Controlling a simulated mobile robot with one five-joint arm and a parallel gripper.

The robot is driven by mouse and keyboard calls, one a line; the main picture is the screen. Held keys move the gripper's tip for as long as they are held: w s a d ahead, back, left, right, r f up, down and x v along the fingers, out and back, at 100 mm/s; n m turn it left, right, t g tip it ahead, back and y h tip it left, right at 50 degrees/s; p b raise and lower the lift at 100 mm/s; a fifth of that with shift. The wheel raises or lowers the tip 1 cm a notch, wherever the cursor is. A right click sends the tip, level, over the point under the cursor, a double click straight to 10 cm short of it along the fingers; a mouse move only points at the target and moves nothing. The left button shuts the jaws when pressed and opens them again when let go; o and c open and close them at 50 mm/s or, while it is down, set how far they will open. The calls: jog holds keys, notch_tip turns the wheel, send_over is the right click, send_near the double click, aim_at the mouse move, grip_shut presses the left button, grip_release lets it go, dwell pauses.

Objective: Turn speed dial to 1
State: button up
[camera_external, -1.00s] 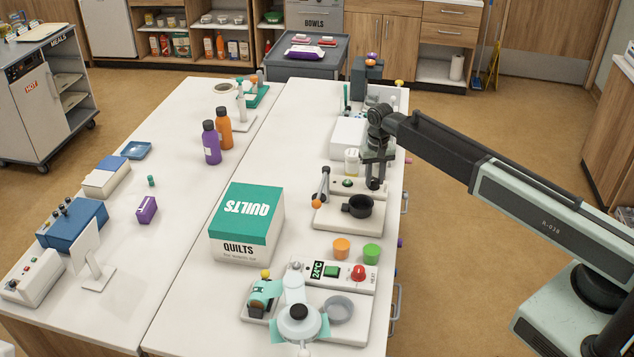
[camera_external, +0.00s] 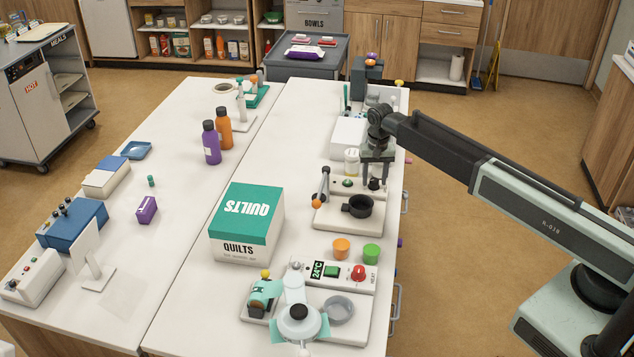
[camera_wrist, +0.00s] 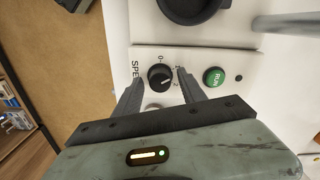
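The speed dial (camera_wrist: 160,77) is a round black knob on a white panel (camera_wrist: 207,58) marked with "SPE" lettering; the rest of the word is hidden. A "0" and a "2" show beside the dial; I cannot tell for sure where its pointer stands. My gripper (camera_wrist: 158,76) is open, with one finger on each side of the dial and a small gap showing at each side. In the external view my gripper (camera_external: 376,180) points down over the panel, and the dark dial (camera_external: 375,184) shows between its fingers.
A green RUN button (camera_wrist: 214,77) sits just right of the fingers. A heater unit (camera_external: 347,275), orange and green cups, and a quilts box (camera_external: 246,222) stand nearby.

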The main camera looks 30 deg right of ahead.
aim_at(375, 179)
jog(key=shift+r, duration=0.1)
notch_tip(375, 179, up, 8)
jog(key=p, duration=0.8)
jog(key=shift+f, duration=0.2)
jog(key=shift+d+f+b, duration=0.2)
jog(key=shift+b, duration=0.1)
jog(key=s+d+f+b, duration=0.1)
jog(key=s+d+f, duration=0.1)
jog(key=s+d, duration=0.1)
jog(key=shift+s+b, duration=0.15)
jog(key=shift+b, duration=0.2)
jog(key=s+d+f+n+b, duration=0.1)
jog(key=s+d+n, duration=0.1)
jog(key=s, duration=0.8)
jog(key=s+d+n+b, duration=0.1)
jog(key=s+n, duration=0.3)
jog(key=s, duration=0.6)
jog(key=shift+d+f, duration=0.4)
jog(key=shift+d, duration=0.45)
